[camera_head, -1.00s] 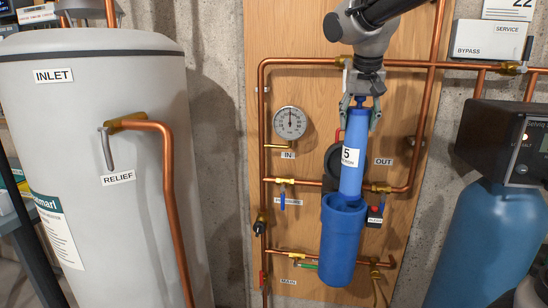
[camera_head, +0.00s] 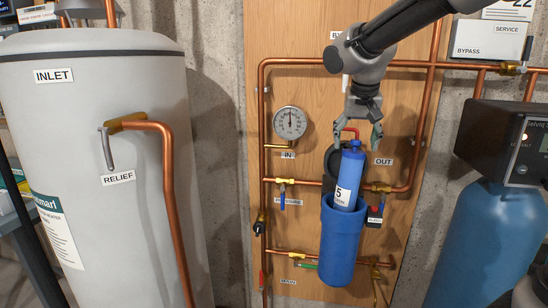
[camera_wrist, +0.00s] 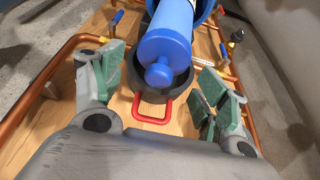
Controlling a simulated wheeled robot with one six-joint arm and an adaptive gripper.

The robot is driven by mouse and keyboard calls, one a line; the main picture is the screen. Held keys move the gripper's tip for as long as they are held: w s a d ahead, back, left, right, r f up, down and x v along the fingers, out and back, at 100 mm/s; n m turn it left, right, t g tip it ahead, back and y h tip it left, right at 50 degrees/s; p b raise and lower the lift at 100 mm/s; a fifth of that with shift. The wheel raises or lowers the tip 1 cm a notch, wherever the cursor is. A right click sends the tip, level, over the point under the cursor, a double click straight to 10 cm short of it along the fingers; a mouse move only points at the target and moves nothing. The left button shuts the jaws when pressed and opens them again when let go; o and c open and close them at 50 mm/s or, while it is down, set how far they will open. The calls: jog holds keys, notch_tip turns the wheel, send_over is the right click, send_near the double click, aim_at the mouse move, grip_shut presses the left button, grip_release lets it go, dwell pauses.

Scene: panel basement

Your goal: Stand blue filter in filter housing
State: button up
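The blue filter (camera_head: 349,178), with a white label reading 5, stands upright with a slight tilt in the blue filter housing (camera_head: 341,239). Its lower part is hidden inside the housing, and its upper part sticks out above the rim. My gripper (camera_head: 361,138) is open and empty just above the filter's top knob. In the wrist view the filter (camera_wrist: 166,45) and its knob lie between the spread green-padded fingers of my gripper (camera_wrist: 160,90), touching neither. Whether the filter rests on the housing's bottom is hidden.
A dark round cap with a red handle (camera_wrist: 152,108) is behind the filter. Copper pipes, a gauge (camera_head: 290,122) and valves surround the housing on the wooden panel (camera_head: 330,100). A grey tank (camera_head: 100,180) stands left, a blue tank (camera_head: 482,240) right.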

dwell(0.3)
jog(key=v, duration=1.2)
jog(key=s+d+f+n+g, duration=0.1)
jog(key=s+f+n, duration=0.3)
jog(key=f, duration=0.3)
jog(key=s+d+f, duration=0.3)
jog(key=s+d, duration=0.2)
jog(key=s, duration=0.1)
jog(key=s+d+f+m, duration=0.1)
jog(key=s+d+f, duration=0.2)
jog(key=s, duration=0.4)
jog(key=s+d+f+t, duration=0.1)
jog(key=s+d+f, duration=0.1)
jog(key=s+d, duration=0.4)
jog(key=shift+s+d+f+m+y, duration=0.25)
jog(key=shift+d+f+m+y, duration=0.1)
jog(key=shift+f+m+y, duration=0.05)
